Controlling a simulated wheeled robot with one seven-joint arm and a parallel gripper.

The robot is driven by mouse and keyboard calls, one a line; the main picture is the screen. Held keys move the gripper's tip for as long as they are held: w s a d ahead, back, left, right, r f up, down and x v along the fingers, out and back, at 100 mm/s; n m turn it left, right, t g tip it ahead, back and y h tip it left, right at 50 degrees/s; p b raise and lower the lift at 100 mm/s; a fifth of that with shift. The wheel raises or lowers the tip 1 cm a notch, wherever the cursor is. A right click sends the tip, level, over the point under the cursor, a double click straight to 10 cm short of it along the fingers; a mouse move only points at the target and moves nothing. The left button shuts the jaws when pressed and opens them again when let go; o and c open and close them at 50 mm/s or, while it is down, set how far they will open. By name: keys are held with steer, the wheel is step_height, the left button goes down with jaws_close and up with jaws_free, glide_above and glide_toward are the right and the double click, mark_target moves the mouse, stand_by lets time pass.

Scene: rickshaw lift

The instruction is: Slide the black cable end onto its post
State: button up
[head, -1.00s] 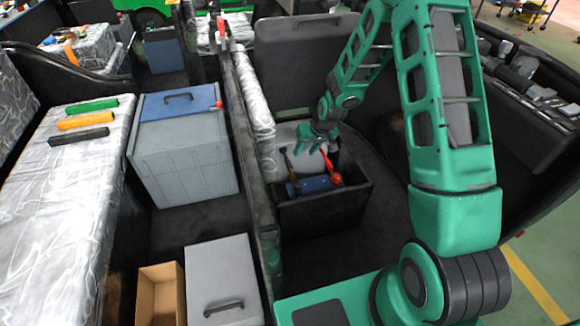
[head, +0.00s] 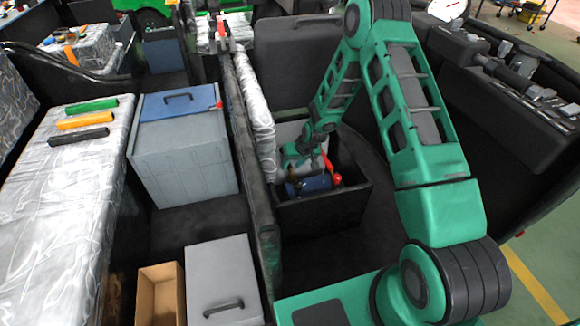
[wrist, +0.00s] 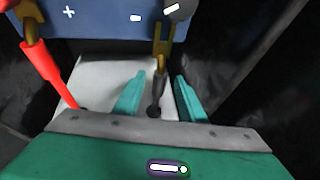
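The black cable end (wrist: 157,85) stands between the two teal fingers of my gripper (wrist: 158,88) in the wrist view. A gap shows on both sides of it, so my gripper is open around it. Its brass-coloured lug (wrist: 160,45) points at the blue battery (wrist: 105,22), near the minus mark. A small pale piece (wrist: 171,9), possibly the post, shows just above the lug; I cannot tell whether they touch. In the head view my gripper (head: 292,158) is low over the battery (head: 312,184), and the black cable is mostly hidden.
The red cable end (wrist: 42,65) leans at the battery's plus side. The battery sits in a dark open box (head: 345,205) whose walls are close around my gripper. A padded rail (head: 255,100) runs along the left. A grey-blue cabinet (head: 180,150) stands beyond it.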

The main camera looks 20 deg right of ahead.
steer(key=shift+w+f, duration=0.1)
steer(key=shift+f, duration=0.2)
steer(key=shift+c, duration=0.2)
jaws_close()
steer(key=shift+s, duration=2.7)
steer(key=shift+c, duration=0.3)
jaws_free()
steer(key=shift+s, duration=0.1)
steer(key=shift+o, duration=0.5)
